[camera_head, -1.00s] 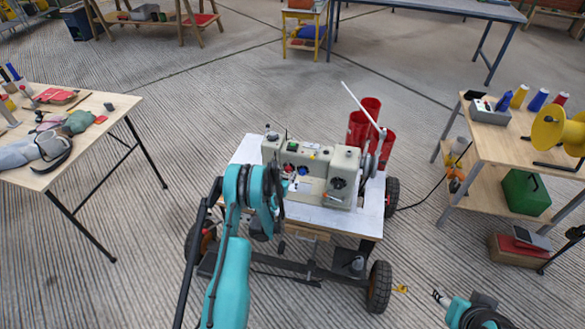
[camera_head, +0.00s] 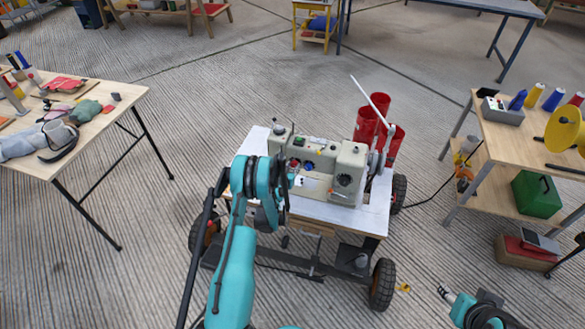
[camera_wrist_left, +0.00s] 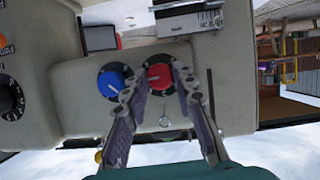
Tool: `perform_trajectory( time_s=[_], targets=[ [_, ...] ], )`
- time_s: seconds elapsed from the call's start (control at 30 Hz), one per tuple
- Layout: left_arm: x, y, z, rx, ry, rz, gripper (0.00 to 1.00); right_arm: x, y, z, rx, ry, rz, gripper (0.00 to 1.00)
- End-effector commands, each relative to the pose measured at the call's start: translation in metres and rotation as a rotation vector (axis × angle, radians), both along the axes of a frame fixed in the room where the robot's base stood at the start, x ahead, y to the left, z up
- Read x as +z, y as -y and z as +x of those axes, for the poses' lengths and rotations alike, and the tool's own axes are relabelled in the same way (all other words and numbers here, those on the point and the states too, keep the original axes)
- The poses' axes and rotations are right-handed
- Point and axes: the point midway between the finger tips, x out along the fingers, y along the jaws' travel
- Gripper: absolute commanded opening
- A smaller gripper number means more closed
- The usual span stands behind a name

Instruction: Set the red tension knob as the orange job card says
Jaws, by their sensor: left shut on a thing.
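The sewing machine (camera_head: 348,158) stands on a wheeled cart in the head view. Its red tension knob (camera_wrist_left: 159,77) has a pale pointer line and sits beside a blue knob (camera_wrist_left: 111,83) in the left wrist view. My left gripper (camera_wrist_left: 160,71) has its two fingers on either side of the red knob, shut on it. In the head view my left arm comes from below and hides part of the machine's left end. My right gripper (camera_head: 444,292) is low at the right, away from the machine, too small to read. I cannot make out the orange job card.
A black dial (camera_wrist_left: 11,99) is at the left edge of the wrist view. Red cylinders (camera_head: 369,122) stand behind the machine. A cluttered table (camera_head: 100,138) is at the left, and a bench with spools (camera_head: 545,133) is at the right.

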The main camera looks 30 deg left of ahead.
Motion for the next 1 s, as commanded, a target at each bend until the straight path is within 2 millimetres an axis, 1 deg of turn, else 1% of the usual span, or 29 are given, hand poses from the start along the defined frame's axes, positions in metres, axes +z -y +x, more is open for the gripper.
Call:
perform_trajectory(
  time_s=[0.17,0.7,1.0],
  targets=[
    [0.0001,-0.0023,-0.0001,0.003,0.025,-0.099,0.0,0.0,0.0,0.0,0.0,0.0,0.0,0.47],
    [-0.0008,-0.0049,-0.0005,0.002,0.128,-0.522,0.0,0.0,0.0,0.0,0.0,0.0,0.0,0.47],
    [-0.0013,-0.0057,-0.0006,0.002,0.162,-0.668,0.0,0.0001,0.0,0.0,0.0,0.0,0.0,0.47]
  ],
)
